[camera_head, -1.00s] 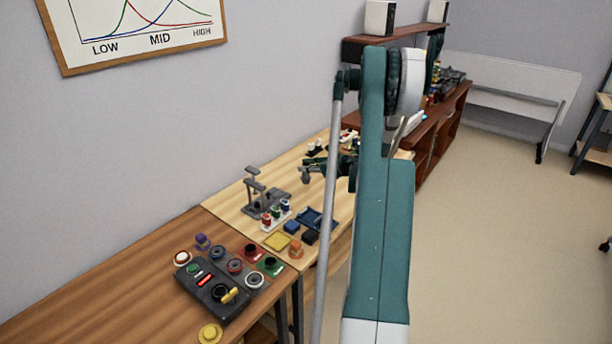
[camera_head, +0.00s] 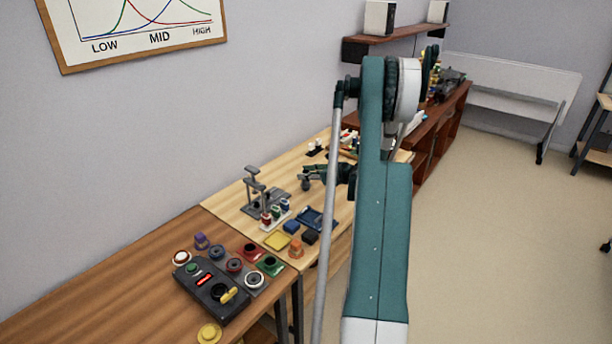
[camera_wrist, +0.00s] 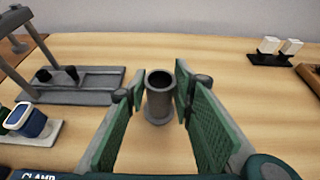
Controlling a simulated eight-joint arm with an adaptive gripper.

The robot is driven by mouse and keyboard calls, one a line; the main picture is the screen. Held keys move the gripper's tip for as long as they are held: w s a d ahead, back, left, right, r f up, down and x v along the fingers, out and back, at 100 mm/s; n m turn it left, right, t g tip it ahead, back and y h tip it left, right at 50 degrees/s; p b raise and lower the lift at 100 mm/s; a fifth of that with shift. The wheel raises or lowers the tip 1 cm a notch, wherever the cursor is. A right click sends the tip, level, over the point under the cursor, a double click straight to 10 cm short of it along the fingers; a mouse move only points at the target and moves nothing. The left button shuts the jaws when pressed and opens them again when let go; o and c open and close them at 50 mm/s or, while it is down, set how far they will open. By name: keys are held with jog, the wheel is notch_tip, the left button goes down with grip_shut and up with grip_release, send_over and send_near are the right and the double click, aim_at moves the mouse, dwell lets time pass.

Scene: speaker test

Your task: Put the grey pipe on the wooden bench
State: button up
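The grey pipe (camera_wrist: 159,104), a short hollow cylinder with a wider base, stands upright on the light wooden bench (camera_wrist: 200,50) in the wrist view. My gripper (camera_wrist: 161,88) has its green pads on either side of the pipe, with narrow gaps showing; it looks open. In the head view my gripper (camera_head: 304,178) is low over the wooden bench (camera_head: 228,196), and the pipe is small and hard to make out there.
A grey clamp stand (camera_wrist: 80,80) is left of the pipe, with coloured jars (camera_wrist: 30,122) nearer. A black holder with white blocks (camera_wrist: 272,52) is at the back right. Bare bench surrounds the pipe. A darker table with a control box (camera_head: 212,288) is at the near left.

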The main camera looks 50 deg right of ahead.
jog(key=shift+o, duration=0.9)
jog(key=shift+r, duration=0.15)
jog(key=shift+s+r, duration=0.1)
jog(key=p+v, duration=0.2)
jog(key=v, duration=0.9)
jog(key=shift+s, duration=0.35)
jog(key=shift+r, duration=0.15)
